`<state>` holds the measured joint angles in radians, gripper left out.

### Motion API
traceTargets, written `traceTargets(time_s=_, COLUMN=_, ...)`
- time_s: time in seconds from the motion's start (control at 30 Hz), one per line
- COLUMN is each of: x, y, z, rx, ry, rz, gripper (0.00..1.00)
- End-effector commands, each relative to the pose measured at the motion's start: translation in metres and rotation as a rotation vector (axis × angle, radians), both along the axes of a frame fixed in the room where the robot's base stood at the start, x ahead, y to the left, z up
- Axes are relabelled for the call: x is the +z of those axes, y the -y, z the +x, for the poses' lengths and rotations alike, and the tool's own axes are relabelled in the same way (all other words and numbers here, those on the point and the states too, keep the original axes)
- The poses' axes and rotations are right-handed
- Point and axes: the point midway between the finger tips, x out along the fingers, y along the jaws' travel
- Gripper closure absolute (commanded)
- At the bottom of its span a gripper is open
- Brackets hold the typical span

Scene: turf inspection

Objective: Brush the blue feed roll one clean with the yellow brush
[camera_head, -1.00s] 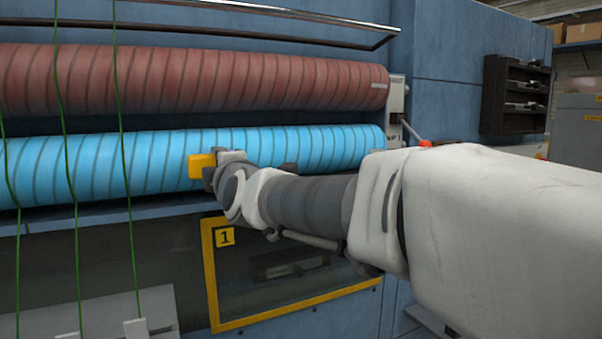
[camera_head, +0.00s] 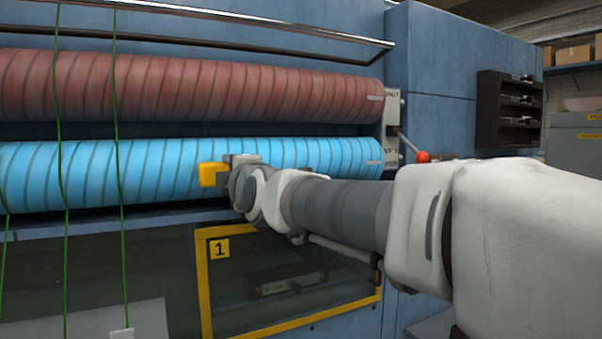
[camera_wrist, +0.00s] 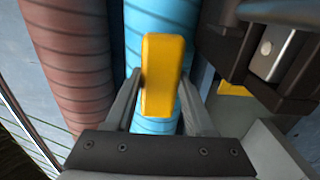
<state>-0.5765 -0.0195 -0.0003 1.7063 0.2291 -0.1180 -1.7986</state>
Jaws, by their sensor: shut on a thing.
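The blue feed roll (camera_head: 110,172) with dark spiral bands runs level across the machine front; it also shows in the wrist view (camera_wrist: 148,18). The yellow brush (camera_head: 212,174) is in front of the roll's middle part. In the wrist view the brush (camera_wrist: 161,75) stands between my two fingers. My gripper (camera_head: 236,172) is shut on the brush; its fingers also show in the wrist view (camera_wrist: 160,105). The brush overlaps the blue roll in both views; I cannot tell whether it touches. Its bristles are hidden.
A red-brown roll (camera_head: 190,86) lies above the blue one, with a metal rail (camera_head: 230,25) over it. A lever with a red knob (camera_head: 422,157) is at the rolls' right end. A yellow-framed window marked 1 (camera_head: 219,249) is below. Green strands (camera_head: 118,120) hang at left.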

Motion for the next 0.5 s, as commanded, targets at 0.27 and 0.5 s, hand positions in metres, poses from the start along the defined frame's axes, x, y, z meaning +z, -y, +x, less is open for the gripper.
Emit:
traceTargets(time_s=0.27, x=0.001, y=0.015, z=-0.025, rx=0.000, ry=0.003, rz=0.002, gripper=0.90)
traceTargets(time_s=0.5, x=0.001, y=0.024, z=-0.040, rx=0.001, ry=0.003, rz=0.002, gripper=0.90)
